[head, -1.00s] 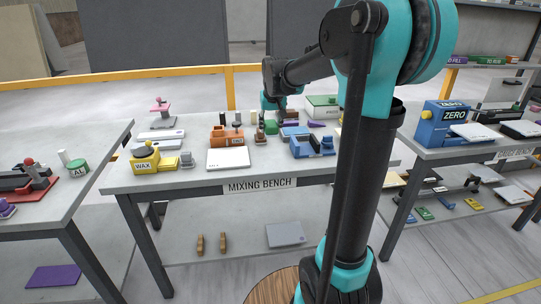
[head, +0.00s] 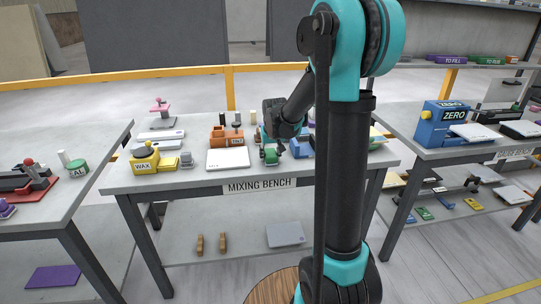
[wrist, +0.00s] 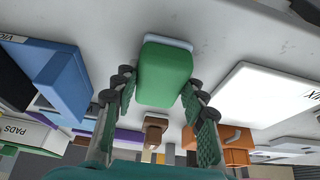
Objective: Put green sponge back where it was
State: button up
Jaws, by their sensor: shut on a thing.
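The green sponge (wrist: 165,72) is a green block with a pale edge at its far end. My gripper (wrist: 160,97) is shut on it, one finger along each side. In the head view, my gripper (head: 270,148) holds the sponge (head: 270,157) over the front middle of the mixing bench (head: 200,183), right of a white plate (head: 228,158). I cannot tell whether the sponge touches the bench top. My arm hides part of the bench's right side.
An orange device (head: 227,136) stands behind the white plate, and a yellow wax device (head: 145,158) stands at left. A blue device (wrist: 47,75) is close on the left in the wrist view. Bare bench top lies around the sponge.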

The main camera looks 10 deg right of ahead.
jog(key=o, duration=1.1)
jog(key=shift+f, duration=0.1)
jog(key=v, duration=1.2)
jog(key=s+d+f, duration=0.1)
jog(key=s+f, duration=0.4)
jog(key=s, duration=0.3)
jog(key=s+d+f, duration=0.1)
jog(key=s+f, duration=0.5)
jog(key=s, duration=0.3)
jog(key=s+d+f, duration=0.2)
jog(key=s+f, duration=0.3)
jog(key=s, duration=0.4)
jog(key=shift+f, duration=0.3)
